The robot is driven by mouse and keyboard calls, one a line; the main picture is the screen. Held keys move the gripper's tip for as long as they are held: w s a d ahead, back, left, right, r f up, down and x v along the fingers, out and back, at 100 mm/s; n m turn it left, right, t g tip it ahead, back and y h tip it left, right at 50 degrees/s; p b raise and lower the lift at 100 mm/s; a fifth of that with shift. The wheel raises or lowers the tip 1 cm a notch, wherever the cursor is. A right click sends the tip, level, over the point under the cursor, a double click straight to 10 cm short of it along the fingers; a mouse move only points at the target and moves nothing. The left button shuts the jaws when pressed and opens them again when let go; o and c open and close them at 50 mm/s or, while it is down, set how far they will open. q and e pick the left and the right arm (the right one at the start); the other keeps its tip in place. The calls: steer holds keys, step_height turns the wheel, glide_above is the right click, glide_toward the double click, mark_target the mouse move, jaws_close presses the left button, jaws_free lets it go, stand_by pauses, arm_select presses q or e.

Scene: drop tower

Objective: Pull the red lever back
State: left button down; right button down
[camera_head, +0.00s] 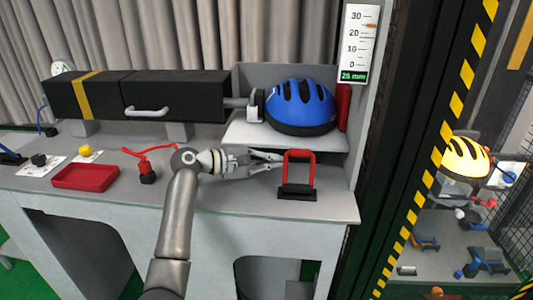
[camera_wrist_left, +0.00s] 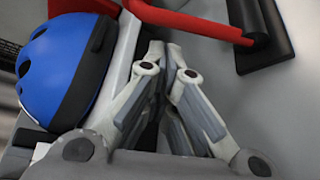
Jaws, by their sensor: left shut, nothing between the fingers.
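The red lever (camera_head: 300,153) is a U-shaped bar standing upright on a black base (camera_head: 297,192) near the front right of the grey bench. It also shows at the top of the left wrist view as a red bar (camera_wrist_left: 195,20). My left gripper (camera_head: 280,158) reaches in from the left, with its fingertips just left of the lever's left post. Its fingers are shut with nothing between them, as the left wrist view (camera_wrist_left: 168,52) also shows. I cannot tell whether the fingertips touch the lever. My right gripper is not in view.
A blue helmet (camera_head: 299,104) rests on a raised shelf behind the lever. A long black box (camera_head: 175,92) with a handle lies along the back. A red tray (camera_head: 86,177) and a red-black connector (camera_head: 147,172) are at left. A striped post (camera_head: 440,150) stands right.

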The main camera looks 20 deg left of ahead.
arm_select(q)
steer(key=shift+s+d+r, duration=0.1)
steer(key=shift+s+r, duration=0.15)
steer(key=shift+s, duration=0.15)
steer(key=shift+s+d, duration=0.1)
steer(key=shift+s, duration=0.05)
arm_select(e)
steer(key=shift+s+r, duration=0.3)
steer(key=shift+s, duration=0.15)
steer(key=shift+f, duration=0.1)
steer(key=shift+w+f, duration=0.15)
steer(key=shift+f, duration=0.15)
arm_select(q)
steer(key=shift+s+r+m+t+b, duration=0.1)
steer(key=shift+m+t+b, duration=0.2)
steer(key=shift+b, duration=0.05)
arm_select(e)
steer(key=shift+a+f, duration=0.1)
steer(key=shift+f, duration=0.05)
